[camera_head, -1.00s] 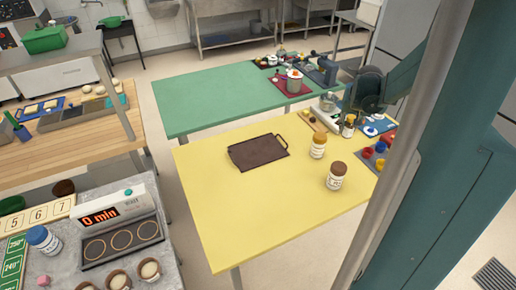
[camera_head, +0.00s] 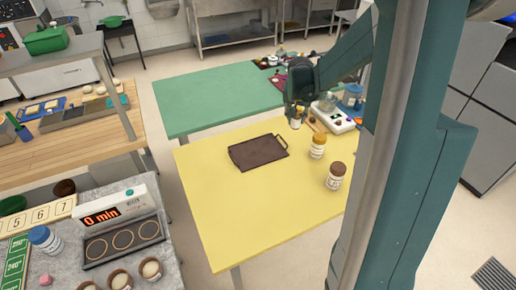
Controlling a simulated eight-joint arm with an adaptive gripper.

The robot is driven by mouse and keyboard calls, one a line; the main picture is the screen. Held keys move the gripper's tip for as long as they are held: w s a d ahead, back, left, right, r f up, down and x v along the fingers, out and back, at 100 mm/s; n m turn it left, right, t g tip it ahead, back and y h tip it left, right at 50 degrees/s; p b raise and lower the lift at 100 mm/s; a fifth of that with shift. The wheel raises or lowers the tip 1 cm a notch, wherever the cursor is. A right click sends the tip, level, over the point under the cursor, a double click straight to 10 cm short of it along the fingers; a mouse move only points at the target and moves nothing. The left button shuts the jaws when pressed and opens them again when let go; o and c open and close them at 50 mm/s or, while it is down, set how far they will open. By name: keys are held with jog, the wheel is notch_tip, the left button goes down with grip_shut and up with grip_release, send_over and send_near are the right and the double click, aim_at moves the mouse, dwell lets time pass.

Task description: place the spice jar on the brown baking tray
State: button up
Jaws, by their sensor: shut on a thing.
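The brown baking tray (camera_head: 258,153) lies flat and empty on the yellow table, with a handle at each end. My gripper (camera_head: 296,116) is above the far part of the yellow table, behind and to the right of the tray. It is shut on a small jar (camera_head: 296,125), which I take to be the spice jar. The jar hangs below the gripper. Its upper part is hidden by the fingers, and its label is too small to read.
A yellow-lidded jar (camera_head: 318,147) and a brown-lidded jar (camera_head: 336,175) stand right of the tray. A white board with small coloured items (camera_head: 335,120) is at the table's back right. The yellow table (camera_head: 235,215) is clear in front of the tray.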

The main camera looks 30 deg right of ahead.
send_over(260, 146)
jog(key=s+a, duration=0.1)
jog(key=shift+s+f+p, duration=0.1)
jog(key=shift+f+p, duration=0.2)
jog(key=shift+f, duration=2.2)
jog(key=shift+f+b, duration=0.4)
jog(key=shift+f, duration=2.7)
jog(key=shift+f, duration=1.9)
jog(key=shift+f+b, duration=0.15)
jog(key=shift+b, duration=0.25)
